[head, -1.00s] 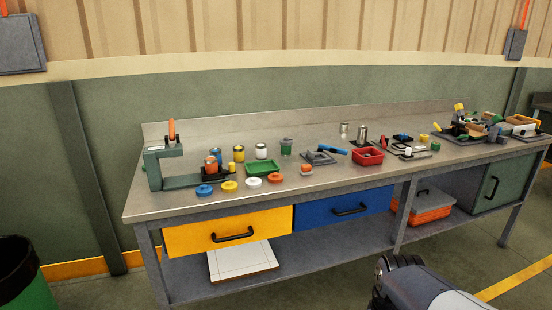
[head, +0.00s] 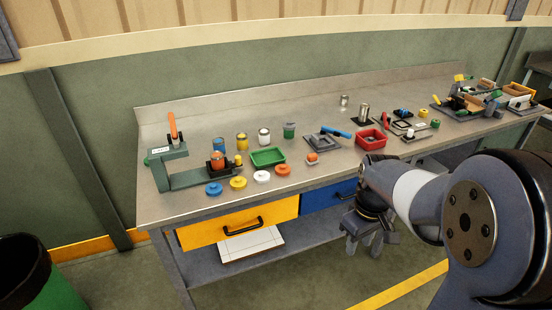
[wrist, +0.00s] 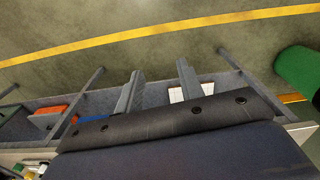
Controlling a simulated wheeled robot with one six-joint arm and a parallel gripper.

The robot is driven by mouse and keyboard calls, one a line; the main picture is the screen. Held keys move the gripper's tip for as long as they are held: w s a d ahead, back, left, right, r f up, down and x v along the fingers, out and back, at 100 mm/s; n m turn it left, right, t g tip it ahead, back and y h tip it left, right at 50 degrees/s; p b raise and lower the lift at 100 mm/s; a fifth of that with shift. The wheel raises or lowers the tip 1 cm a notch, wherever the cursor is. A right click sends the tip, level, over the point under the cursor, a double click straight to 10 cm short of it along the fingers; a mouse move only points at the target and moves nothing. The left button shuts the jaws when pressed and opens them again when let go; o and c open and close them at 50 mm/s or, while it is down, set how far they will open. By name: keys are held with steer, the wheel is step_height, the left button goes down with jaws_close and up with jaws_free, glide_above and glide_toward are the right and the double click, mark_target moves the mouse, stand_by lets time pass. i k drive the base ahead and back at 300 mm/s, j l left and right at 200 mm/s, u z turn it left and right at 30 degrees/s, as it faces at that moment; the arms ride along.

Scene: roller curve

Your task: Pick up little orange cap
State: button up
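A flat orange cap (head: 261,176) lies near the front edge of the workbench, at the right end of a row with a blue cap (head: 214,189), a yellow cap (head: 238,183) and a white cap (head: 282,169). A smaller orange piece (head: 311,158) sits on a pale base to the right of the row. My gripper (head: 364,242) hangs in front of the bench, low and right of the caps, touching nothing. In the wrist view its two fingers (wrist: 160,75) are spread apart and empty. No cap shows in the wrist view.
A green tray (head: 268,157), a red bin (head: 372,140), several small jars and a green press (head: 167,165) stand on the workbench (head: 190,212). Yellow (head: 238,228) and blue drawers are below the top. A green waste bin (head: 62,290) stands at the left.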

mark_target(282, 170)
steer(key=i+j+z, duration=0.1)
steer(key=i+j, duration=0.35)
steer(key=i+j+z, duration=0.1)
steer(key=i+j, duration=0.35)
steer(key=i+j+z, duration=0.1)
steer(key=i+j, duration=0.3)
steer(key=j, duration=0.25)
